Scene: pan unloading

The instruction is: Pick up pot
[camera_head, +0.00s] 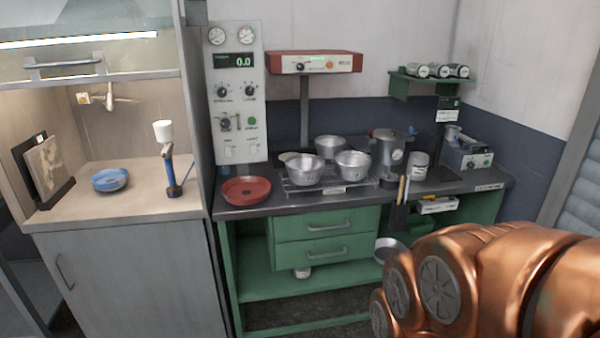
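Several metal pots stand on the dark counter of the green workbench. Two round silver pots, a left one (306,169) and a right one (352,164), sit side by side at the front on a low rack or tray (332,187). A third silver pot (329,147) stands just behind them. A taller grey metal vessel (389,146) with a round dial-like mark stands to their right. I cannot tell which one the task's pot is. My copper-coloured arm fills the lower right, apart from the pots. My gripper's fingers do not show.
A red dish (246,190) lies left of the pots. A red-topped unit (314,62) on a post overhangs them. A utensil holder (399,215) hangs at the front edge. A pale pan (390,249) is partly visible below. A blue pan (110,180) lies in the fume hood.

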